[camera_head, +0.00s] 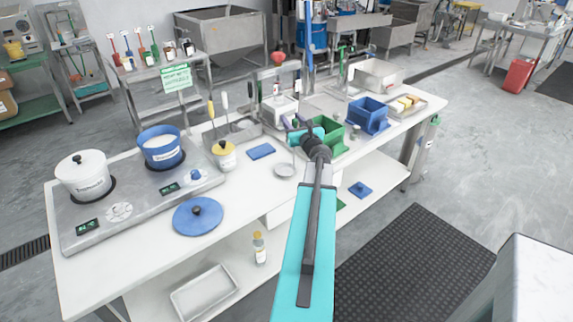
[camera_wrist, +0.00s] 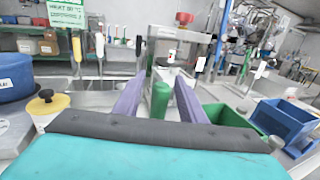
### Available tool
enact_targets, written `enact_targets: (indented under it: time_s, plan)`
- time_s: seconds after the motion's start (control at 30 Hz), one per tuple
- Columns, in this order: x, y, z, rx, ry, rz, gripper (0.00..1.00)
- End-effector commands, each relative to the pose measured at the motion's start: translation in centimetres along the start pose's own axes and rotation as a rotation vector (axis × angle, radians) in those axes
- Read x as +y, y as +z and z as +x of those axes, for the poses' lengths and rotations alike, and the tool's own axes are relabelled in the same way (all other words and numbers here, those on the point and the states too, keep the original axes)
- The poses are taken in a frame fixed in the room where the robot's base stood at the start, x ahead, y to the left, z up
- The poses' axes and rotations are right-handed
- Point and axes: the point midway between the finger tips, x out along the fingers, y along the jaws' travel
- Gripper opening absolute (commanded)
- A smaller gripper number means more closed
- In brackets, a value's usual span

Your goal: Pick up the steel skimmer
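My gripper (camera_head: 303,133) hangs over the right-middle of the white table, at the near side of the green bin. In the wrist view its two purple fingers (camera_wrist: 157,88) stand apart, with a green cylinder (camera_wrist: 161,96) visible beyond and between them. I see no utensil held.
A blue pot (camera_head: 160,148) and white pot (camera_head: 84,178) stand on the steel hob at left. A blue lid (camera_head: 198,216) lies in front. The green bin (camera_head: 335,138) and blue bin (camera_head: 368,114) stand right of my gripper. A blue pad (camera_head: 261,151) lies near the disc.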

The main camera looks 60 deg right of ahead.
Motion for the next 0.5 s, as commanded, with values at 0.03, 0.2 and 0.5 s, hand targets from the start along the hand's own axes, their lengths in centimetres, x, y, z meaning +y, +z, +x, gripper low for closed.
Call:
enact_targets:
  time_s: [0.03,0.2,0.5]
  plan:
    - [-0.13,0.06,0.51,0.000,-0.001,0.000,0.37]
    - [-0.10,-0.03,1.00,0.001,-0.001,0.000,0.37]
    - [-0.09,-0.06,0.96,0.001,-0.002,0.000,0.37]
